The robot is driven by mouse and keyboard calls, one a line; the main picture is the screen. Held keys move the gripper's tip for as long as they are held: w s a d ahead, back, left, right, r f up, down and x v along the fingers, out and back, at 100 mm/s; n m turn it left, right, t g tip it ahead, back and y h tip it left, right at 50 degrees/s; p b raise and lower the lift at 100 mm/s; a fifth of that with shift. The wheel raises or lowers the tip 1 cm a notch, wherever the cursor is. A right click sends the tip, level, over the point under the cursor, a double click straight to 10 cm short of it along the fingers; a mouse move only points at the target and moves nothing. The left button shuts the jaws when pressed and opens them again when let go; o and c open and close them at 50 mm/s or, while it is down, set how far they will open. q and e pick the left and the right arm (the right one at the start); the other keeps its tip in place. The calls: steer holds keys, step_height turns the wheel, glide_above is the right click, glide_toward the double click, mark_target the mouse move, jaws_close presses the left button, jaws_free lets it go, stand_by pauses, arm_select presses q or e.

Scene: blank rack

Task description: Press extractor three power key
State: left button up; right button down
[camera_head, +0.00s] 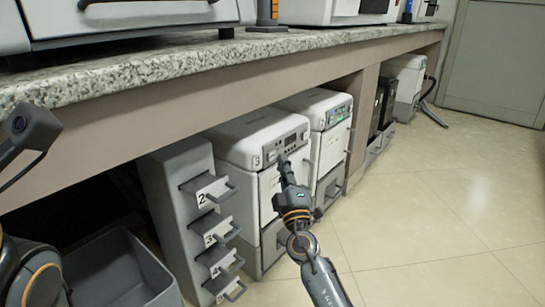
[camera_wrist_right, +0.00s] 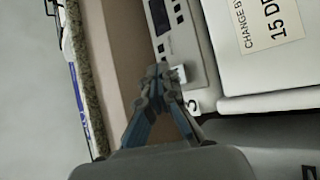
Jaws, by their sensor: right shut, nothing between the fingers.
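Extractor three is the white machine (camera_head: 240,137) under the counter, with a "3" at the left of its front panel (camera_head: 291,141). The wrist view shows this panel (camera_wrist_right: 188,45) turned sideways, with a dark display and small dark buttons. A small white square key (camera_wrist_right: 180,74), which looks like the power key, lies beside the fingertips. My right gripper (camera_head: 282,160) is shut and empty in front of the panel. In the wrist view its fingertips (camera_wrist_right: 160,70) are close to the key; I cannot tell whether they touch it. A dark part of my left arm shows at the left edge; its fingers are unclear.
A grey drawer unit (camera_head: 172,187) with numbered, handled drawers stands left of the extractor. Another white machine (camera_head: 318,104) stands at its right. The granite counter edge (camera_head: 150,68) overhangs them. A grey open bin (camera_head: 115,265) is at lower left. The tiled floor at right is clear.

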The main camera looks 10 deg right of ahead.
steer(key=shift+s+d+p, duration=0.25)
steer(key=shift+s+d, duration=0.65)
steer(key=shift+s, duration=0.25)
steer(key=shift+s+d+p, duration=0.2)
steer(key=shift+s+d, duration=0.65)
steer(key=shift+s, duration=0.25)
